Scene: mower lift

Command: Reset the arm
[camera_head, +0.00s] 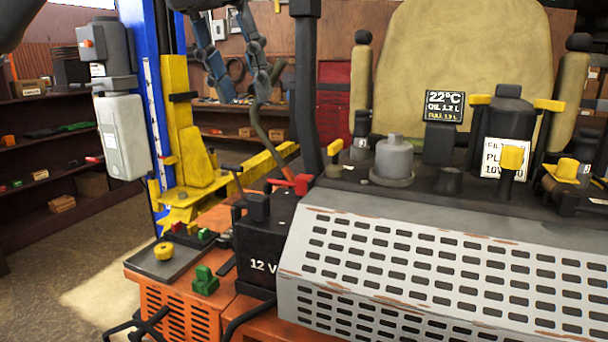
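My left gripper (244,88), blue-grey with dark joints, hangs down from the top edge, left of the dark upright post. Its two fingers are spread apart and it looks empty. A brownish curved hose or lever (257,122) shows just below the right finger; I cannot tell whether they touch. The gripper is above and behind the yellow lift arm (255,165) and the 12 V battery (262,245). The rest of my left arm is mostly out of the picture. My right gripper is not in view.
The mower fills the right, with a slotted grey grille (430,265), a tan seat (462,60), a display (444,106) and yellow-capped parts. The blue lift post (140,40) stands at left. Shelves line the back left.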

